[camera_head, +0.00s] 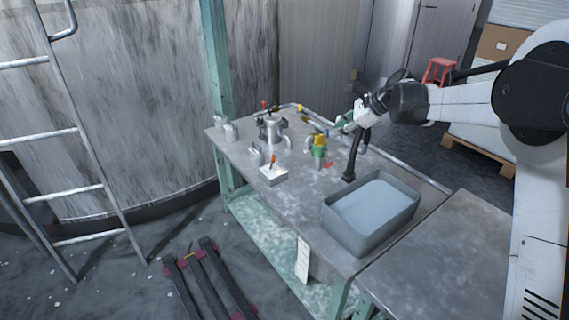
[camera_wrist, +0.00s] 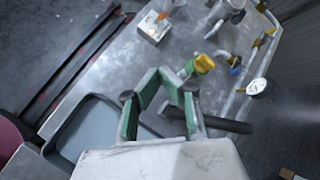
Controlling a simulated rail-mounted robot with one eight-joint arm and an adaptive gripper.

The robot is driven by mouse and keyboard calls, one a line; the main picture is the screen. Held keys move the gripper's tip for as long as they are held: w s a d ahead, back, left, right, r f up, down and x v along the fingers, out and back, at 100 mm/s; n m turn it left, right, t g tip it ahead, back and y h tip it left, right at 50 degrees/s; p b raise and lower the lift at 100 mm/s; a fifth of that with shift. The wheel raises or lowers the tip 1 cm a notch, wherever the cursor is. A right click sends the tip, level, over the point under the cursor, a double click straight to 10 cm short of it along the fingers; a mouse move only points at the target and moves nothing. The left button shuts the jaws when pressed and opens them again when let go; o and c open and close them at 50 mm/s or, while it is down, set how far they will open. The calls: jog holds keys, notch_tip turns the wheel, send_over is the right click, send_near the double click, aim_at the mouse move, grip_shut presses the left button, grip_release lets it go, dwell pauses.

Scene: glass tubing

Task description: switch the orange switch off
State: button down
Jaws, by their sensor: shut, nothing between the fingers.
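The orange switch (camera_head: 273,160) is a small lever standing up from a white box (camera_head: 273,177) near the left front edge of the metal workbench. The orange switch also shows in the wrist view (camera_wrist: 162,16), on top of the white box (camera_wrist: 148,33) at the upper middle. I cannot tell from its tilt whether it is on or off. My gripper (camera_head: 343,122), with green fingers, is above the bench's back side, well to the right of the switch. In the wrist view my gripper (camera_wrist: 162,76) is shut and empty, apart from the box.
A grey water basin (camera_head: 370,211) stands on the bench's right part. A yellow-topped green valve (camera_head: 319,147) stands between my gripper and the switch. A metal pot (camera_head: 271,130) and pipes are behind the box. A gauge (camera_wrist: 257,86) shows in the wrist view.

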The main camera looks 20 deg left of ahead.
aim_at(272, 161)
jog(key=w+a+f+m+g+y+b, duration=0.1)
jog(key=w+a+f, duration=0.1)
jog(key=a+f, duration=0.2)
jog(key=w+a+f+m+y+b, duration=0.1)
jog(key=a+f, duration=0.4)
jog(key=f, duration=0.6)
jog(key=shift+w+f+m+g+b, duration=0.15)
jog(key=shift+w+m+g+b, duration=0.25)
jog(key=shift+w+m+b, duration=0.65)
jog(key=shift+w+a+n, duration=0.1)
jog(key=shift+w+n, duration=0.05)
jog(key=shift+n, duration=0.2)
jog(key=b+x, duration=0.2)
jog(key=x, duration=0.8)
jog(key=shift+a+f, duration=0.15)
jog(key=shift+f, duration=0.05)
jog(key=shift+a+r+b, duration=0.2)
jog(key=shift+a+b, duration=0.05)
jog(key=shift+a, duration=0.35)
jog(key=shift+a+r+b, duration=0.2)
jog(key=shift+a+b, duration=0.05)
jog(key=shift+a, duration=0.3)
jog(key=shift+w+a+r, duration=0.15)
jog(key=shift+a+r, duration=0.05)
jog(key=shift+a, duration=0.4)
jog(key=shift+d+r, duration=0.1)
jog(key=shift+d, duration=0.05)
